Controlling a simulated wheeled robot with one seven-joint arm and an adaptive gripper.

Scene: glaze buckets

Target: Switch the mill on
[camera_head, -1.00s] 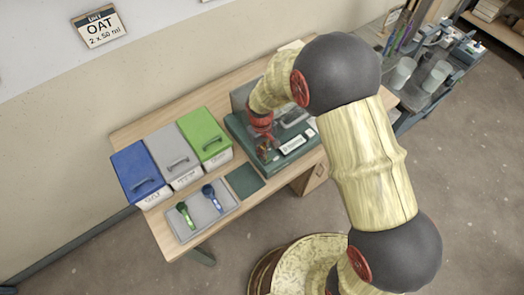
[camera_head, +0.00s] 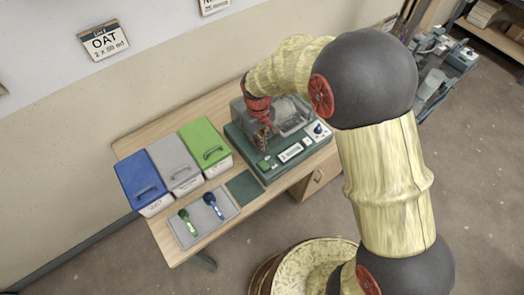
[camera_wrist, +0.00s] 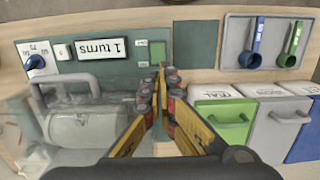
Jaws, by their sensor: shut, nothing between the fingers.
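The mill (camera_head: 244,143) is a green-based machine with a clear cover on the table. Its front panel carries a white display (camera_head: 290,152), reading "1 turns" in the wrist view (camera_wrist: 101,48), a blue and white knob (camera_head: 318,128) and a green button (camera_head: 263,165). My gripper (camera_head: 261,145) is over the mill's left part, behind the green button. In the wrist view its fingers (camera_wrist: 163,72) are shut and empty, with tips close to the green button (camera_wrist: 157,52). I cannot tell whether they touch anything.
Blue (camera_head: 142,182), grey (camera_head: 175,162) and green (camera_head: 206,144) lidded bins stand left of the mill. A grey tray (camera_head: 186,232) holds a green and a blue scoop. A dark green mat (camera_head: 244,186) lies between tray and mill.

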